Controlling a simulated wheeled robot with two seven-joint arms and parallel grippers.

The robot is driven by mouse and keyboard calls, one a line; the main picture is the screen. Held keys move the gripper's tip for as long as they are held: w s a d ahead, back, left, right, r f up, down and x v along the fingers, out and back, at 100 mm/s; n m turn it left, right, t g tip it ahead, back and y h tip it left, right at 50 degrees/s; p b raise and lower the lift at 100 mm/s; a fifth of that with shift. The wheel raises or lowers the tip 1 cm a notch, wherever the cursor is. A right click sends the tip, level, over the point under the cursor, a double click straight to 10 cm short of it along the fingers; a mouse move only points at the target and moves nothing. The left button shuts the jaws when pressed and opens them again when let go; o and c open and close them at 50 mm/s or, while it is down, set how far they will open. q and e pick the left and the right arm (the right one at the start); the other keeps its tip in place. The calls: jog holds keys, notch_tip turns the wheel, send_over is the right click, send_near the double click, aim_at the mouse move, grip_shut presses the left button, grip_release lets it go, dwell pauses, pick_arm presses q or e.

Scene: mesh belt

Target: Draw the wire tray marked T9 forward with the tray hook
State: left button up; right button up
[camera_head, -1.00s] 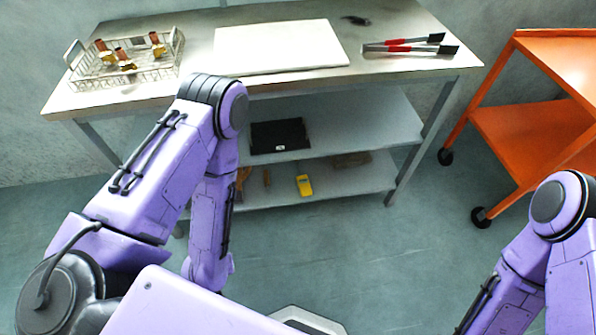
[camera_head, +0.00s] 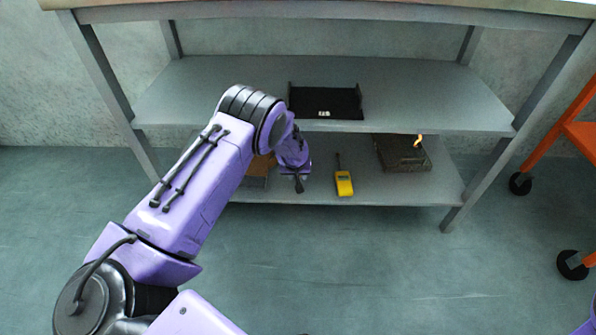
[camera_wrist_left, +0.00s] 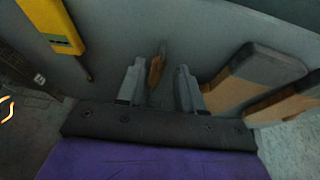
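A dark, low wire-like tray (camera_head: 402,153) lies on the lower shelf at the right, with a small orange curved piece on it. A black tray with a white label (camera_head: 325,113) sits on the middle shelf. I cannot read a T9 mark on either. My left gripper (camera_head: 299,184) is at the lower shelf, left of the yellow device. In the left wrist view its fingers (camera_wrist_left: 158,88) are apart, with a slim brown piece (camera_wrist_left: 156,68) showing in the gap, apparently not gripped. I cannot tell if this is the tray hook. My right gripper is out of view.
The middle shelf (camera_head: 430,95) hangs above the lower shelf. An orange cart (camera_head: 580,135) stands at the far right.

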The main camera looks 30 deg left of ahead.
pick_arm(q)
jog(key=b+x, duration=0.3)
jog(key=x, duration=0.3)
jog(key=shift+a+f, duration=0.25)
jog(key=shift+f, duration=0.05)
jog(key=shift+r, duration=0.15)
jog(key=shift+c, duration=0.3)
grip_shut()
